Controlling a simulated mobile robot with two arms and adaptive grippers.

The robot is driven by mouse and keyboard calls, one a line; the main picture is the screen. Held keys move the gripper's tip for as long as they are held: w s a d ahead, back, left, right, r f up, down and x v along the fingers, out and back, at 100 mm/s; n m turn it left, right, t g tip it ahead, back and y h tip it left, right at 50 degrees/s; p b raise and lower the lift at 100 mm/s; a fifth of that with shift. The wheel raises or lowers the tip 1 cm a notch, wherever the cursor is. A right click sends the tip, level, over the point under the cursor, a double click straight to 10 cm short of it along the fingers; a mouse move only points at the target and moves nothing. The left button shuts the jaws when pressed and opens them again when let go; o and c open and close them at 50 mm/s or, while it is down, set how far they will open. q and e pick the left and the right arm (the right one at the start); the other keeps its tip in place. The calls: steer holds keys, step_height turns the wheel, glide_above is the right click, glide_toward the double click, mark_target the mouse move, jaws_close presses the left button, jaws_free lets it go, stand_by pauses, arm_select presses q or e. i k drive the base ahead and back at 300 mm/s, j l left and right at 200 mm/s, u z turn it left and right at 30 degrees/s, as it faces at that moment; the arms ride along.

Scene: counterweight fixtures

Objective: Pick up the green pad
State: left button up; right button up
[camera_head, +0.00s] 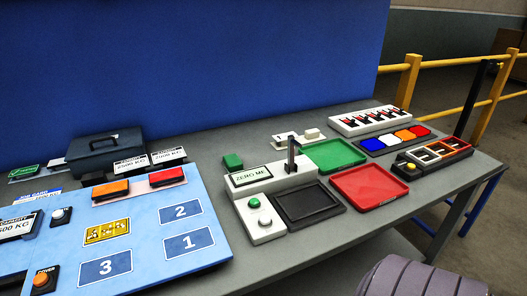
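A small green block (232,161) lies on the grey table, behind and left of the white "ZERO ME" device (262,178). It looks like the green pad, and nothing covers it. A larger, shallow green tray (334,155) lies to the right of that device. A dark strip (371,153) further right carries blue, white, orange and red pads, with no green one visible on it. Neither of my grippers is in view.
A blue panel (150,248) with numbered fields, orange and red blocks fills the left. A red tray (369,189) and an empty black tray (309,203) lie at the front. A white rack (369,120) stands behind. A dark toolbox (104,150) is at back left.

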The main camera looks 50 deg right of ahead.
mark_target(232, 163)
steer(key=z, duration=1.3)
